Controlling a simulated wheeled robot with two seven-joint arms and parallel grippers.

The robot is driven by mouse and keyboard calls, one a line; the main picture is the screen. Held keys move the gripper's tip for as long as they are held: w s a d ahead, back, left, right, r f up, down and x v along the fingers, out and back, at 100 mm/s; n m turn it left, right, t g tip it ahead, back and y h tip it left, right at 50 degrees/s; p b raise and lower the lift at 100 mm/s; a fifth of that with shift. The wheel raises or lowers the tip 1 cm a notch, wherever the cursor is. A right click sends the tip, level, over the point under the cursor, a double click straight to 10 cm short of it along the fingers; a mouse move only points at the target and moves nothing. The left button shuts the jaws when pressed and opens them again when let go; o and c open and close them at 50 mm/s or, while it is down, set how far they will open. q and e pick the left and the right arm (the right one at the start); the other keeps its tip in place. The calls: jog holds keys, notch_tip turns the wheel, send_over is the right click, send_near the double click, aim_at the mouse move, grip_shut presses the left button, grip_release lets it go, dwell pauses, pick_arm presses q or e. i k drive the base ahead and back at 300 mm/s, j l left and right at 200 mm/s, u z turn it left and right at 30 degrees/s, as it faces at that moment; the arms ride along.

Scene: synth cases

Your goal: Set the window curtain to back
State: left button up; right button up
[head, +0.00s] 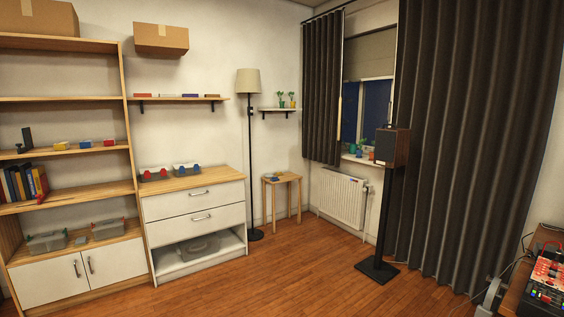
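The window curtain hangs in two dark grey pleated panels from a rod at the top. The left curtain panel (321,90) is narrow, bunched at the window's left side and ends above the radiator. The right curtain panel (478,140) is much wider and reaches close to the floor. Between them part of the window (374,108) shows dark blue glass, with a partly lowered blind (370,56) above. The right panel hides whatever is behind it. Neither of my grippers is in the head view.
A speaker on a black stand (385,215) stands in front of the window. A radiator (342,198) is below the sill. A small stool (281,195), floor lamp (251,150) and white dresser (197,222) line the wall. A desk with electronics (545,285) is at right. The wooden floor (300,275) is clear.

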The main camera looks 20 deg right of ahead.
aim_at(340, 91)
jog(key=i+l+z, duration=0.4)
jog(key=i, duration=0.7)
jog(key=i+l+z, duration=0.15)
jog(key=i+z, duration=0.3)
jog(key=i, duration=0.7)
